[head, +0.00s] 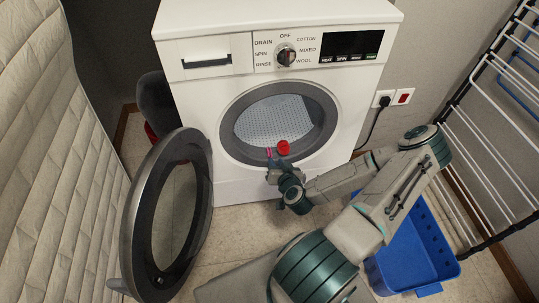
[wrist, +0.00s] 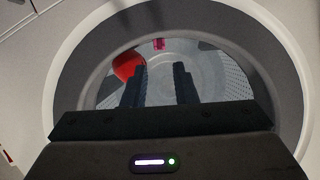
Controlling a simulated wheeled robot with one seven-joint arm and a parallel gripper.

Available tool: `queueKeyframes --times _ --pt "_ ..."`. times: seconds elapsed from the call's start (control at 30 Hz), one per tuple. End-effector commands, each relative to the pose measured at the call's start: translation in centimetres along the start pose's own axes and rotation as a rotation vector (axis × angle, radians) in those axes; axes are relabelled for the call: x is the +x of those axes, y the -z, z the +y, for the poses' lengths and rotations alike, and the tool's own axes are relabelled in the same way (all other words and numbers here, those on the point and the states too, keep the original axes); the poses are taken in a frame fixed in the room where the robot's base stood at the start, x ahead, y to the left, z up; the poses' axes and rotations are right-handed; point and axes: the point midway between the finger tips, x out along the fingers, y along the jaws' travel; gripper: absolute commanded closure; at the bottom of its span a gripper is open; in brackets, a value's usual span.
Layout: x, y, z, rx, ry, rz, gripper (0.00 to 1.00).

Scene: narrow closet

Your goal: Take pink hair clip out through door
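The washing machine (head: 225,100) stands at the back with its round door (head: 137,215) swung open to the left. The pink hair clip (wrist: 158,44) is inside the drum near the top of the wrist view, beyond my fingertips. A bit of pink also shows in the head view (head: 269,153), just beside my gripper. My gripper (wrist: 160,82) is at the drum opening, pointing in; its two dark fingers are apart with nothing between them. In the head view my gripper (head: 279,166) is small and partly hidden by my wrist.
A red round object (wrist: 127,65) lies in the drum, left of the clip; it also shows in the head view (head: 283,147). The opening's grey rim (wrist: 262,62) surrounds my gripper. A blue crate (head: 425,240) and a drying rack (head: 490,135) stand right, a quilted surface (head: 60,150) left.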

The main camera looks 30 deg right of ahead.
Motion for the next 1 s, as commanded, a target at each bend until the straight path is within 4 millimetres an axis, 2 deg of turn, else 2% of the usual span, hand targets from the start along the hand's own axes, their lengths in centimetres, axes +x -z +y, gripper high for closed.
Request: queueKeyframes --times 0.27,0.53,0.83,0.87,0.93,1.0 --pt "2.3 -0.4 0.1 0.003 -0.001 -0.001 0.75" --pt "6.0 -0.6 0.1 0.003 -0.001 -0.001 0.75" --pt "6.6 -0.3 -0.1 0.001 0.001 -0.002 0.75" --pt "6.6 -0.3 -0.1 0.001 0.001 -0.002 0.77" --pt "6.6 -0.3 -0.1 0.001 0.001 -0.002 0.97" --pt "6.6 -0.3 -0.1 0.001 0.001 -0.002 1.00"
